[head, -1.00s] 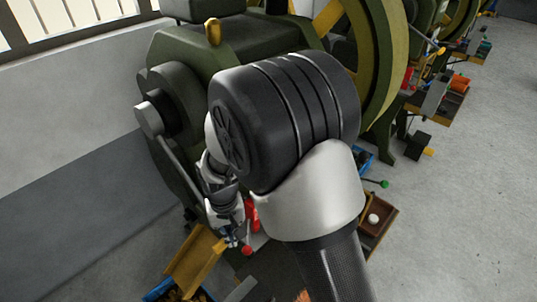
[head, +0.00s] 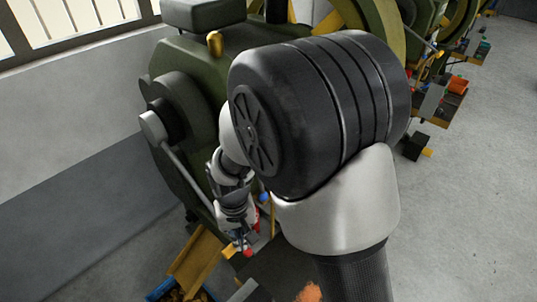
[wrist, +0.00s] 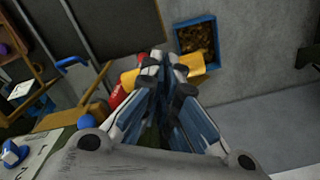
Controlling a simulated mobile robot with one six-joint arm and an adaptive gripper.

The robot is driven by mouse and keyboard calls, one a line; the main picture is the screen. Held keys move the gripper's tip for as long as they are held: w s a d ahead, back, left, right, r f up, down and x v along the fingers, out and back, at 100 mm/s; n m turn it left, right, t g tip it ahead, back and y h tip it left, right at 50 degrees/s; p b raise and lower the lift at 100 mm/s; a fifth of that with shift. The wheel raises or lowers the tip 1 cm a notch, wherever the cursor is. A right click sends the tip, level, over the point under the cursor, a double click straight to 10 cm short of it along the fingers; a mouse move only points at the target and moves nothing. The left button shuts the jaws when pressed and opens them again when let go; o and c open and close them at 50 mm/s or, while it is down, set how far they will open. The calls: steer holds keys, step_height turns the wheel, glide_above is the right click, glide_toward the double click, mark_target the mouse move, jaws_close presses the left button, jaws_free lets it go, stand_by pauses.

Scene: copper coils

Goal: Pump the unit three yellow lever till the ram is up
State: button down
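My gripper (head: 240,240) hangs low in front of the green press (head: 215,75) in the head view, partly hidden by my arm. In the wrist view my gripper (wrist: 165,66) has its fingers drawn together at the tips, and I see nothing clearly held. A yellow piece (wrist: 130,78) shows just left of the fingertips; I cannot tell whether it is the lever or part of the yellow chute (head: 197,257). A red cylinder (wrist: 118,97) lies close beside the left finger. A red ball (head: 248,253) is by the fingertips in the head view. The ram is not identifiable.
A blue bin (wrist: 195,44) with copper-coloured pieces stands beyond the fingertips. Grey floor (head: 470,210) is open at the right in the head view.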

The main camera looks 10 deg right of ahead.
step_height(320, 180, up, 6)
steer(key=s+d+p, duration=0.1)
steer(key=s+p, duration=0.1)
steer(key=p, duration=0.2)
steer(key=shift+r, duration=0.2)
steer(key=shift+d, duration=0.15)
steer(key=shift+f+b, duration=0.3)
steer(key=shift+f, duration=0.35)
steer(key=f+b, duration=0.1)
steer(key=w+a+f+b, duration=0.1)
steer(key=f, duration=0.1)
steer(key=f+b, duration=0.2)
steer(key=shift+w+a+f, duration=0.15)
steer(key=shift+w, duration=0.25)
